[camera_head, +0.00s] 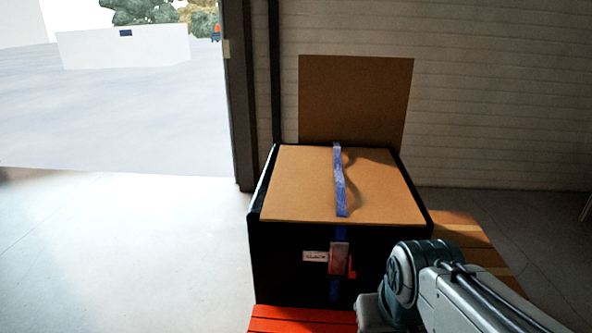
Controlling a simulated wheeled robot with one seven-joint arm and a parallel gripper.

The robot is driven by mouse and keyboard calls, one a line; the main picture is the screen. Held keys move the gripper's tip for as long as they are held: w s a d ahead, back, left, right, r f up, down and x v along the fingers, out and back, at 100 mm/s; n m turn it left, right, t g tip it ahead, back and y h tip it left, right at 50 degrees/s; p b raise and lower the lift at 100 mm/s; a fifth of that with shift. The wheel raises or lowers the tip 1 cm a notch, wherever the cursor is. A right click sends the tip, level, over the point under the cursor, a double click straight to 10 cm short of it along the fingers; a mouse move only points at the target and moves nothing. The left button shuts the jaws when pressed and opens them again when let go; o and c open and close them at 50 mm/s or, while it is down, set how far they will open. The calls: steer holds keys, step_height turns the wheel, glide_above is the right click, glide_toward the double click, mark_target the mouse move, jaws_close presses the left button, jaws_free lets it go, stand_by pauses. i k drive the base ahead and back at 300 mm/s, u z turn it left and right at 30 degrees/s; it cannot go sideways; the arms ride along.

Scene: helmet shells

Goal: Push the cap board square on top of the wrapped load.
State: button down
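The cap board (295,185) is a flat brown sheet lying on top of the black wrapped load (285,262). A black margin shows along its left and right sides, a little wider at the near left corner. A blue strap (340,185) runs front to back over the board and down the load's front, casting a curved shadow to its right. A red buckle (339,260) sits on the strap at the front, beside a small white label (315,256). My arm reaches in from the lower right, in front of the load's near right corner. My gripper's fingers do not show.
A second brown board (355,95) stands upright behind the load near the pale ribbed wall (480,100). An orange-red pallet (300,319) shows under the load's front, with wooden slats (463,232) at right. The floor at left is clear towards an open doorway.

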mark_target(302, 187)
steer(key=u, duration=2.1)
steer(key=i, duration=3.4)
steer(key=z, duration=2.15)
steer(key=i, duration=2.35)
steer(key=z, duration=0.45)
